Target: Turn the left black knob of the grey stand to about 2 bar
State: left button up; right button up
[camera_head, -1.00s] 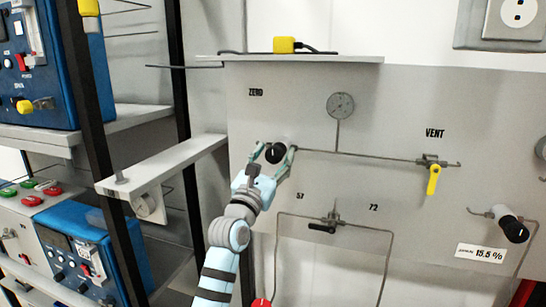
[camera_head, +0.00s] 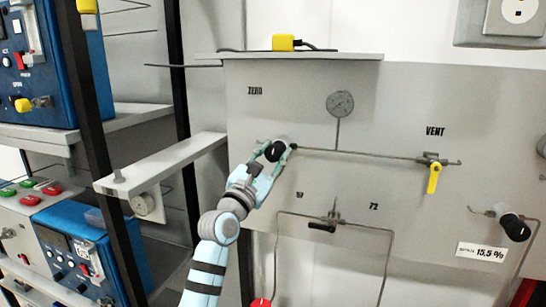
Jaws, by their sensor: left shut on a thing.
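The left black knob (camera_head: 276,151) is on the grey stand (camera_head: 385,105), under the ZERO label. My left gripper (camera_head: 272,154) has its greenish fingers on either side of the knob and is shut on it. A round gauge (camera_head: 340,104) is up and to the right of the knob, joined to its pipe; its reading is too small to make out. My right gripper is not in view.
A yellow-handled VENT valve (camera_head: 433,178) and another black knob (camera_head: 514,228) are to the right. A black-handled valve (camera_head: 323,226) sits below. A shelf rack with blue instruments (camera_head: 60,70) stands at the left.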

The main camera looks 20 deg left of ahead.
pick_arm(q)
jog(key=m+g+h, duration=0.1)
jog(key=m, duration=0.2)
jog(key=shift+m, duration=0.4)
jog(key=m+g+h+p, duration=0.1)
jog(key=m, duration=0.1)
jog(key=m+g+p, duration=0.1)
jog(key=m, duration=0.2)
jog(key=shift+r+h, duration=0.15)
jog(key=shift+h, duration=0.25)
jog(key=m, duration=0.2)
jog(key=m+g+p, duration=0.1)
jog(key=m, duration=0.1)
jog(key=shift+a+g, duration=0.1)
jog(key=shift+g, duration=0.2)
jog(key=m, duration=0.2)
jog(key=m+g, duration=0.1)
jog(key=m, duration=0.1)
jog(key=shift+g+y, duration=0.3)
jog(key=shift+y, duration=0.1)
jog(key=m+y, duration=0.1)
jog(key=m, duration=0.2)
jog(key=shift+g, duration=0.4)
jog(key=m+y, duration=0.2)
jog(key=m, duration=0.1)
jog(key=shift+m+g, duration=0.4)
jog(key=shift+m+y, duration=0.9)
jog(key=shift+m, duration=0.4)
